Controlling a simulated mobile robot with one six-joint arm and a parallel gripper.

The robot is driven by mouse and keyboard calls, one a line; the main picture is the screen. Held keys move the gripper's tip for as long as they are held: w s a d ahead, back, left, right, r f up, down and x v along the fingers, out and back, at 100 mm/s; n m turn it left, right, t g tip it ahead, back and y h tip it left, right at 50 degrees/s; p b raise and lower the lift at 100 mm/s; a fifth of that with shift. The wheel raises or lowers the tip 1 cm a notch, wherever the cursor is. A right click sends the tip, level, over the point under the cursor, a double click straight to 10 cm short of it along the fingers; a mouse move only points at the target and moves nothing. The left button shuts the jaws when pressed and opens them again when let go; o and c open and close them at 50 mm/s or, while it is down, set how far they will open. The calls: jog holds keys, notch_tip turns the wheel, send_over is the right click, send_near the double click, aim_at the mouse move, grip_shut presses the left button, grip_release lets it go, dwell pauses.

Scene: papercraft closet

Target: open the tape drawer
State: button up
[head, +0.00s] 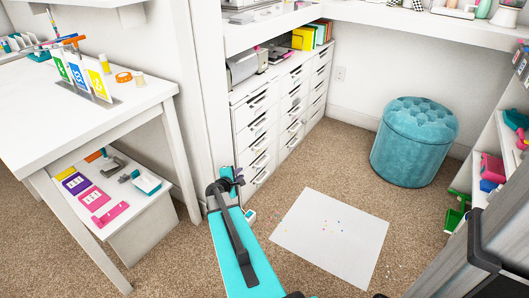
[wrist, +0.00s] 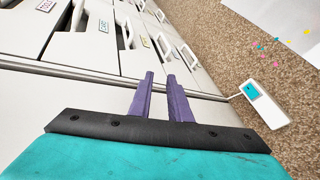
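The white drawer cabinet (head: 262,122) stands left of centre in the head view, with several columns of handled drawers that look shut. In the wrist view, drawer fronts (wrist: 88,52) run along the top. One label (wrist: 46,5) seems to read "TOOLS"; the other small labels are too blurred to read surely, so I cannot tell which is the tape drawer. My gripper (head: 238,174) is near the cabinet's lower front. In the wrist view its two purple fingers (wrist: 161,76) are a little apart with nothing between them. They point toward the drawer fronts and appear clear of the handles.
A white device with a teal screen (wrist: 264,105) is on the carpet beside the cabinet. A white sheet (head: 330,235) with small coloured bits lies on the floor. A white table (head: 75,110) stands left, a teal ottoman (head: 413,145) right. Carpet between is fairly clear.

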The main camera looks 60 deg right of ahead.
aim_at(264, 143)
jog(key=s+d+r+n+h+b, duration=0.1)
jog(key=d+n+b, duration=0.1)
jog(key=d, duration=0.4)
jog(key=d+r+n+t+h+b, duration=0.1)
jog(key=d+r+n+b, duration=0.1)
jog(key=d+b, duration=0.2)
jog(key=d, duration=0.3)
jog(key=shift+s+t, duration=0.3)
jog(key=shift+s, duration=0.05)
jog(key=shift+b+x, duration=1.5)
jog(key=shift+x, duration=5.35)
jog(key=shift+r, duration=0.2)
jog(key=shift+c, duration=0.4)
grip_shut()
jog(key=shift+a, duration=0.15)
